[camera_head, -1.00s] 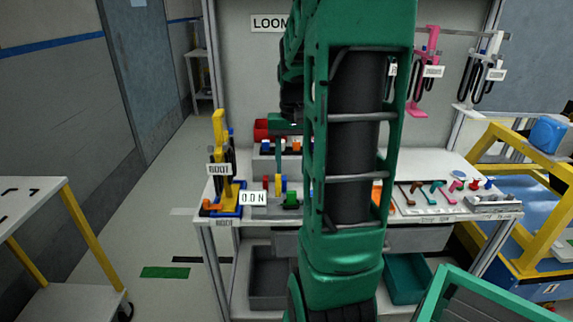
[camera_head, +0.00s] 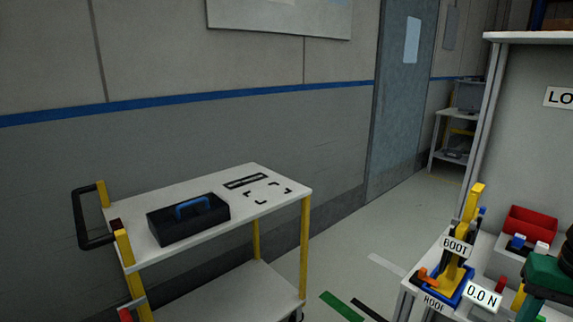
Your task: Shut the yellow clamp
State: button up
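The yellow clamp appears to be the upright yellow fixture (camera_head: 466,230) at the left end of the workbench, at the lower right of the head view. It stands on a blue base and carries a BOOT tag. An orange-red piece sits low on its left side. Whether its handle is open or closed I cannot tell. A green part (camera_head: 548,275) at the right edge, over the bench and right of the fixture, looks like the end of my arm. It is cut off by the frame, and its fingers cannot be made out.
A white cart (camera_head: 277,196) with yellow legs stands left, bearing a black toolbox (camera_head: 188,218) with a blue handle. A red bin (camera_head: 530,222) sits behind the fixture. A 0.0 N display (camera_head: 483,295) is at its right. Floor between cart and bench is mostly clear.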

aim_at(520, 297)
jog(key=u, duration=0.65)
jog(key=k, duration=1.15)
jog(key=z, duration=1.2)
jog(key=i, duration=0.9)
